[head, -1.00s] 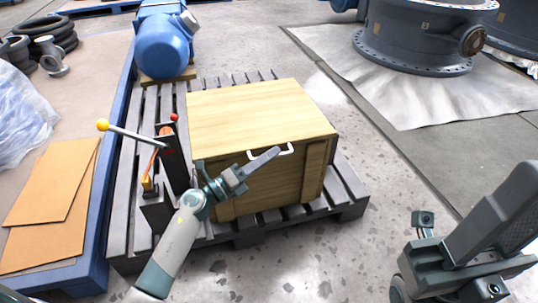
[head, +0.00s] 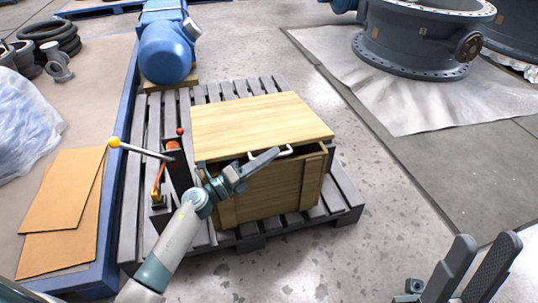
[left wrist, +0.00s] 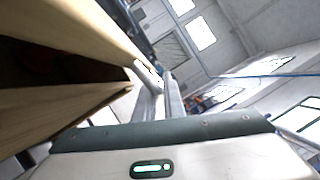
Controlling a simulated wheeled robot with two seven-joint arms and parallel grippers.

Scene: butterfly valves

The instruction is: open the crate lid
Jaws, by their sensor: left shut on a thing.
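The wooden crate (head: 270,190) stands on a grey pallet, with its light wood lid (head: 258,122) on top. A dark gap shows between the lid's front edge and the crate, so the lid is slightly raised at the front. The left wrist view also shows the dark gap between the lid (left wrist: 95,30) and the crate wall (left wrist: 50,112). My left gripper (head: 268,157) is shut on the white lid handle (head: 285,152) at the front edge; its fingers partly hide the handle. My right gripper (head: 487,243) is open and empty at the lower right, far from the crate.
A lever stand with a yellow-knobbed handle (head: 140,149) stands close left of the crate on the pallet (head: 345,190). A blue motor (head: 165,52) sits behind. Large flanged valve bodies (head: 420,45) are at the back right. The floor right of the pallet is clear.

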